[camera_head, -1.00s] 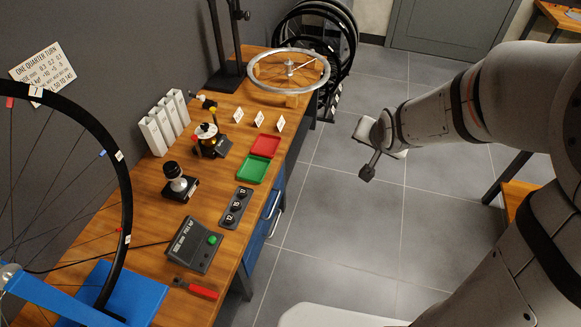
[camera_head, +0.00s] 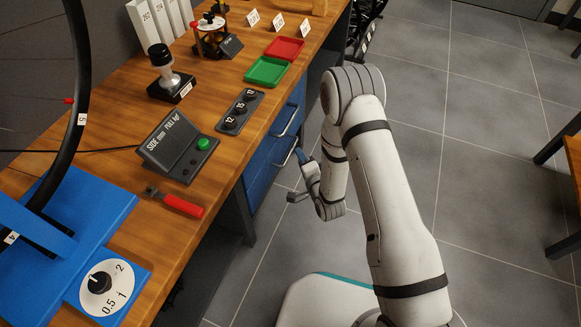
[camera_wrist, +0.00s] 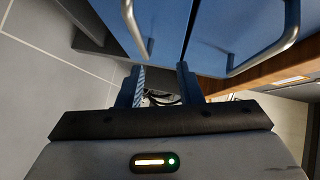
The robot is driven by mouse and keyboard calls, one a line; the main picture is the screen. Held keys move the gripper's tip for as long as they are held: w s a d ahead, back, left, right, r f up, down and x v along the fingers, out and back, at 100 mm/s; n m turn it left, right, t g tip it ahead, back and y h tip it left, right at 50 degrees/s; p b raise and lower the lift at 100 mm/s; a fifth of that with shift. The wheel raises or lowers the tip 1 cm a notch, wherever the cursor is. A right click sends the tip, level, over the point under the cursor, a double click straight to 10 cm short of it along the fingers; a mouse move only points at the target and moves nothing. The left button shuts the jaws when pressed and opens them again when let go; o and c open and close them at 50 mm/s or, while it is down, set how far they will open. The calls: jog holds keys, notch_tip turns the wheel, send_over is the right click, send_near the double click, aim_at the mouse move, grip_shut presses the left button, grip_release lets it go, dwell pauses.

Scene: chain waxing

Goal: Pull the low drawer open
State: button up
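The low drawer (camera_head: 262,181) is the lower of two blue drawer fronts under the bench and looks shut. Its silver bar handle (camera_head: 285,155) runs along its front; it also shows at the upper left of the wrist view (camera_wrist: 130,22). The upper drawer (camera_head: 275,139) also looks shut. My gripper (camera_wrist: 162,70) has its two fingers apart with a gap between them. In the head view my gripper (camera_head: 303,175) is close beside the low handle. In the wrist view the handle's end lies near the left fingertip; I cannot tell whether they touch.
The upper handle (camera_wrist: 275,47) shows at the right of the wrist view. The wooden bench (camera_head: 225,178) above carries a red-handled tool (camera_head: 183,206), a grey gauge box (camera_head: 180,148), a green tray (camera_head: 267,71) and a red tray (camera_head: 285,48). The floor (camera_head: 470,180) to the right is clear.

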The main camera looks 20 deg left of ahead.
aim_at(290, 153)
jog(key=shift+y, duration=0.4)
jog(key=w+a+f+b, duration=0.3)
jog(key=w+a+f, duration=0.1)
jog(key=a, duration=0.1)
jog(key=shift+w+a+f+b, duration=0.15)
jog(key=shift+a+f+b, duration=0.1)
jog(key=shift+b, duration=0.15)
grip_shut()
